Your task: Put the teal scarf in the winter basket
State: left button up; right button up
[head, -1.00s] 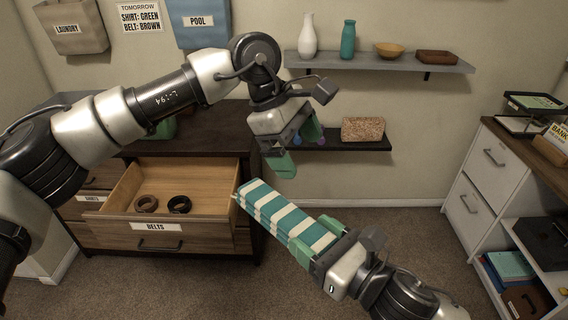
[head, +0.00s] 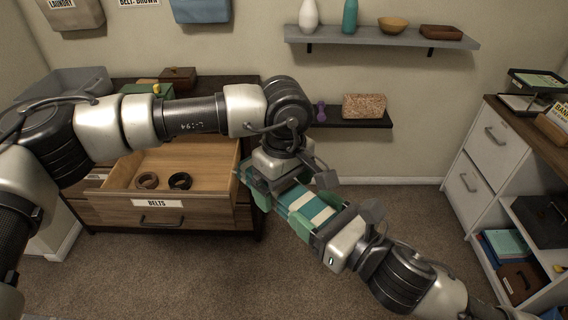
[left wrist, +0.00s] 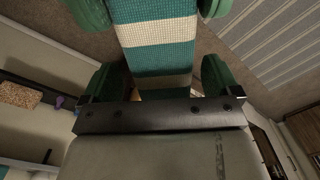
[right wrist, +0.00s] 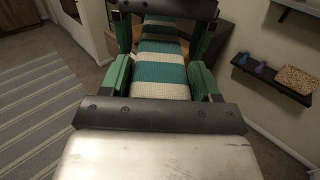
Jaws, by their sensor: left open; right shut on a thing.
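The teal scarf (head: 308,207), folded into a long block with cream stripes, is held in the air in front of the dresser. My right gripper (head: 328,222) is shut on its near end, with fingers on both sides in the right wrist view (right wrist: 160,74). My left gripper (head: 282,186) is open at the scarf's far end. In the left wrist view its fingers stand on either side of the scarf (left wrist: 160,58), with gaps visible. The left hand hides part of the scarf in the head view. I see no basket labelled winter.
An open drawer labelled BELTS (head: 155,203) holds two coiled belts, left of my grippers. A grey bin (head: 80,82) stands on the dresser. LAUNDRY (head: 75,15) and POOL (head: 200,10) bags hang above. A low shelf (head: 350,123) is behind; a white cabinet (head: 478,160) stands right.

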pick_arm(q)
jog(key=shift+f, duration=0.85)
jog(key=c, duration=1)
jog(key=shift+c, duration=0.6)
pick_arm(e)
jog(key=o, duration=1)
jog(key=shift+o, duration=0.2)
